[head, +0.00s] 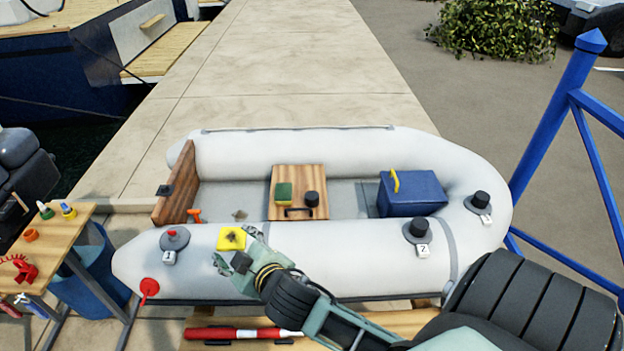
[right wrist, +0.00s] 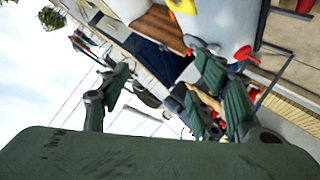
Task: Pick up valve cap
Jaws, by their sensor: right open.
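A small black cap (head: 312,199) rests on the wooden seat board (head: 290,178) inside the grey inflatable dinghy. The valve marked 1 (head: 174,238) on the near left tube shows a red centre and no black cap on top. Two other valves carry black caps: the one marked 2 (head: 419,228) on the near right tube and one farther right (head: 480,201). My right gripper (head: 238,250) is open and empty over the near tube, by a yellow patch (head: 231,239), left of and nearer than the loose cap. Its spread fingers show in the right wrist view (right wrist: 165,72). My left gripper is out of view.
A green sponge (head: 284,193) lies beside the loose cap. A blue box (head: 411,193) stands to its right. A small wooden table (head: 55,245) with tools is at left. A red and white cylinder (head: 240,333) lies on the near bench. A blue railing (head: 555,120) stands at right.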

